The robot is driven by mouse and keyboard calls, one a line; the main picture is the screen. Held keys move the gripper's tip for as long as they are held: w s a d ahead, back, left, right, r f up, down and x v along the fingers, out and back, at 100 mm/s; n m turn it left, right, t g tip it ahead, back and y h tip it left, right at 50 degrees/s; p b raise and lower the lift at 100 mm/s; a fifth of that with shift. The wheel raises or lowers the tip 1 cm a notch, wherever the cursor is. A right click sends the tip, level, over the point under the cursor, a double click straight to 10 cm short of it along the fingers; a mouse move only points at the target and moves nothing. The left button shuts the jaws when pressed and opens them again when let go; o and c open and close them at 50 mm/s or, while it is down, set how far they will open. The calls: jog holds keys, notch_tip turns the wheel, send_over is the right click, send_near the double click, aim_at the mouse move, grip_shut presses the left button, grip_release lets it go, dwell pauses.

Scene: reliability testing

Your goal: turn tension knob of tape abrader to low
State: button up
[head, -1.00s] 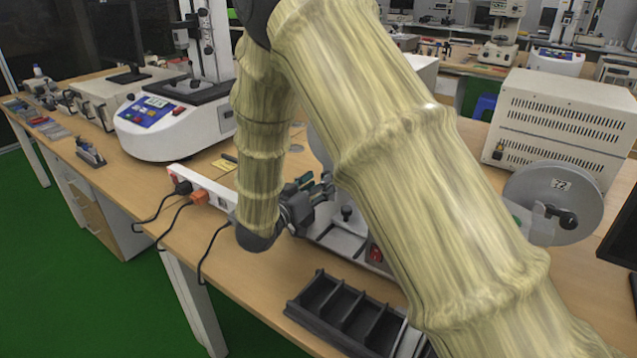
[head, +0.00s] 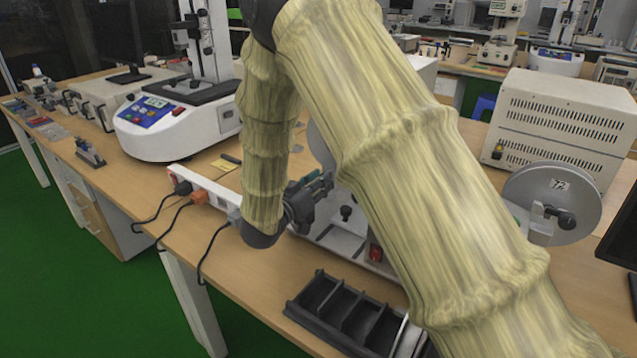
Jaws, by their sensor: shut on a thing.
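The tape abrader (head: 330,237) is a grey machine on the wooden bench, mostly hidden behind my arm. Its large grey reel (head: 556,203) shows at the right, and a red switch (head: 375,253) sits low on its front. A small black knob (head: 346,212) stands on its middle part. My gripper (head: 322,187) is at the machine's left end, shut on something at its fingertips. My arm and the gripper's own body hide the gripped part, which I take to be the tension knob; its setting cannot be read.
A white power strip (head: 176,172) with plugs and cables lies left of my gripper. A black compartment tray (head: 318,303) sits at the bench's front edge. A white tester (head: 190,128) stands behind left, and a beige vented box (head: 560,122) behind right.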

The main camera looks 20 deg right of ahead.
jog(key=shift+r+n+p, duration=0.1)
jog(key=shift+n+p, duration=0.2)
jog(key=shift+p, duration=0.3)
jog(key=shift+n+p, duration=0.3)
jog(key=shift+n, duration=0.1)
jog(key=o, duration=1)
jog(key=shift+d, duration=0.1)
jog(key=shift+o, duration=0.2)
jog(key=shift+v, duration=3.85)
